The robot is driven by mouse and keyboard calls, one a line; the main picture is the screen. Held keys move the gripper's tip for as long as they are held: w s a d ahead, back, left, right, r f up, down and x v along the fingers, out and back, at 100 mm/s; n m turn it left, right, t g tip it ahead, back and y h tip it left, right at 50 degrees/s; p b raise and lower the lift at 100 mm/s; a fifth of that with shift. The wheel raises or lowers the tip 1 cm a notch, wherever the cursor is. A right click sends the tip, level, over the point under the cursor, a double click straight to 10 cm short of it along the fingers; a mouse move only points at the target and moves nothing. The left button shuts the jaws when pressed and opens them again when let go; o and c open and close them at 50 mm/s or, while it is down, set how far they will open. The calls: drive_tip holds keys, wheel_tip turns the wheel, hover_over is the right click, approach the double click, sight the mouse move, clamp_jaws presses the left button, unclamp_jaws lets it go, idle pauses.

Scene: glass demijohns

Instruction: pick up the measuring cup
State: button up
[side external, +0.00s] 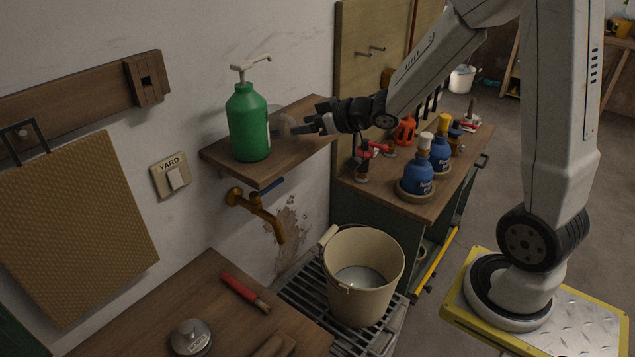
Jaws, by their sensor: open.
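A small, pale, see-through cup (281,124), which looks like the measuring cup, stands on the wooden wall shelf (305,150), just behind and right of the green pump bottle (247,122). Its outline is faint and its handle or marks cannot be made out. My gripper (314,122) is open and reaches in from the right over the shelf. Its fingertips are close to the cup's right side and partly overlap it in this view; I cannot tell whether they touch. Nothing shows between the fingers.
Below the shelf are a brass tap (262,213) and a beige bucket (363,272) on a metal grate. Blue bottles (419,170) and a red-handled tool (371,149) stand on the cabinet at the right. The shelf's front right part is clear.

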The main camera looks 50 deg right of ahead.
sight(293, 124)
drive_tip(key=shift+x, duration=1.95)
drive_tip(key=shift+s+f, duration=0.1)
clamp_jaws()
